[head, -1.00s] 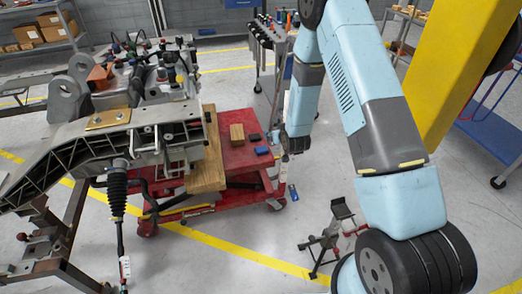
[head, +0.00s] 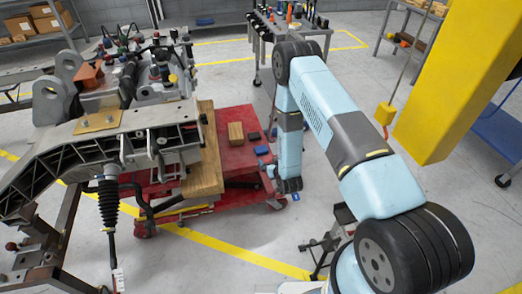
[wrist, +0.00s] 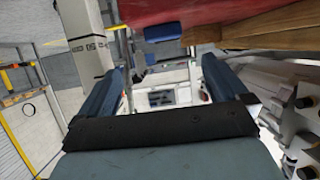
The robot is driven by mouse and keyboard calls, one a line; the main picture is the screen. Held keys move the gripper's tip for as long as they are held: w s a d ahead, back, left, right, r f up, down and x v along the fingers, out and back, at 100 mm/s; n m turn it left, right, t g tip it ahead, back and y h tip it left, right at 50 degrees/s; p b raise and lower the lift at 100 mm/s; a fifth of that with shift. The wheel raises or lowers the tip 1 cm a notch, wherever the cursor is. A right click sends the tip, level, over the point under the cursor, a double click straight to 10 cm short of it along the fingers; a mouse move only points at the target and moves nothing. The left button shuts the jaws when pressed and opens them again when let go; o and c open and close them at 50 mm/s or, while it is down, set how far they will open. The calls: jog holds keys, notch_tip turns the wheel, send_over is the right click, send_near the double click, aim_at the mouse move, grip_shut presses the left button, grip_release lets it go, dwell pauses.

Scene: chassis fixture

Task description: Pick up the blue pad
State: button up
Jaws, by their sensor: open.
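The blue pad (head: 262,150) lies flat on the red cart top near its right edge, in the head view. In the wrist view the blue pad (wrist: 162,32) shows at the top, on the red surface, beyond the fingers. My gripper (head: 288,187) hangs low beside the cart's right side in the head view, below and apart from the pad. In the wrist view my gripper (wrist: 165,82) is open, its two dark blue fingers wide apart with nothing held between them.
A wooden block (head: 236,133) and a small black pad (head: 254,136) lie near the blue pad on the red cart (head: 235,155). A large metal chassis part (head: 90,155) overhangs the cart's left. A yellow column (head: 440,90) stands right. Floor right of the cart is partly clear.

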aim_at(262, 150)
jog(key=x, duration=1.2)
jog(key=shift+w+a, duration=0.3)
jog(key=shift+a, duration=0.1)
jog(key=c, duration=1.1)
